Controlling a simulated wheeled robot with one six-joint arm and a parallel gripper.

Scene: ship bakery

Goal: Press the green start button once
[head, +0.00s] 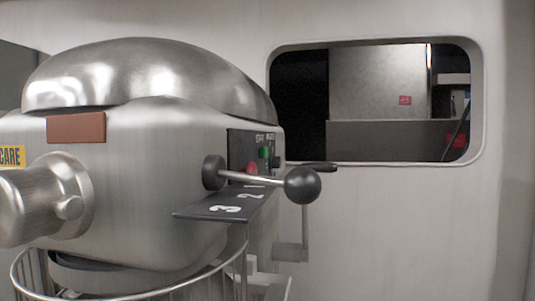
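The green start button (264,152) sits on a dark control panel (238,150) on the side of a large steel mixer (140,150). Small white lettering shows above it. A red button (252,168) is below and to the left of the green one. I see the panel at a steep angle. Whether the green button is pressed in cannot be told. My gripper is not in view.
A lever with a black ball knob (302,184) sticks out in front of the panel, above a black numbered plate (225,207). A wire guard (130,290) rings the mixer's underside. A window (380,100) is in the wall behind. The right side looks clear.

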